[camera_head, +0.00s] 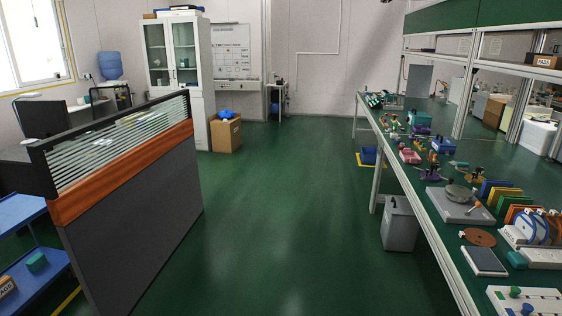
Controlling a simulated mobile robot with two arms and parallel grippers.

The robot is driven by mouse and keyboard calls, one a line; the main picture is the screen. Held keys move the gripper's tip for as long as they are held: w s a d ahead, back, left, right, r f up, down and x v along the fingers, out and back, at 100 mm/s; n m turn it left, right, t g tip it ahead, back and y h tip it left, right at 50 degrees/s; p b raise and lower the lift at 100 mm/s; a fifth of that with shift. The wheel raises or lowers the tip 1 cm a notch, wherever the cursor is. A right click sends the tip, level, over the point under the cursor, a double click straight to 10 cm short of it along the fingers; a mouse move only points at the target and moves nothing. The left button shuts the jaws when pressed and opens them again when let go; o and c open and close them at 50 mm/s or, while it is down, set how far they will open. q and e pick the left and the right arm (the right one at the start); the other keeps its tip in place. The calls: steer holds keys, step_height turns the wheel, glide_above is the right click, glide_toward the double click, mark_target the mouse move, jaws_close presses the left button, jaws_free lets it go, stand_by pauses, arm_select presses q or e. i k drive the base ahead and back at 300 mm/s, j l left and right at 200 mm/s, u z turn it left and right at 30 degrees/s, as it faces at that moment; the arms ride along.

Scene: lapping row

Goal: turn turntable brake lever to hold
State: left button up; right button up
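A turntable (459,192) with a round grey platter sits on a flat grey base plate (449,211) on the long green-topped bench at the right. A small lever with an orange part (475,206) stands at its right front edge and may be the brake lever. It is too small to tell which position it is in or to read any marking. Neither of my grippers is in view.
The bench (460,271) carries upright coloured plates (505,195), a brown disc (478,237) and a grey pad (484,261). A grey bin (400,224) stands below its edge. A partition (135,211) and blue cart (22,217) are left. The green floor (282,220) between is clear.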

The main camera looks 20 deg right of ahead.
mark_target(478, 205)
steer(key=i+l+z, duration=0.25)
steer(key=z, duration=0.25)
steer(key=i+l+z, duration=0.1)
steer(key=i+z, duration=0.85)
steer(key=i+j+z, duration=0.2)
steer(key=z, duration=0.3)
steer(key=i, duration=0.1)
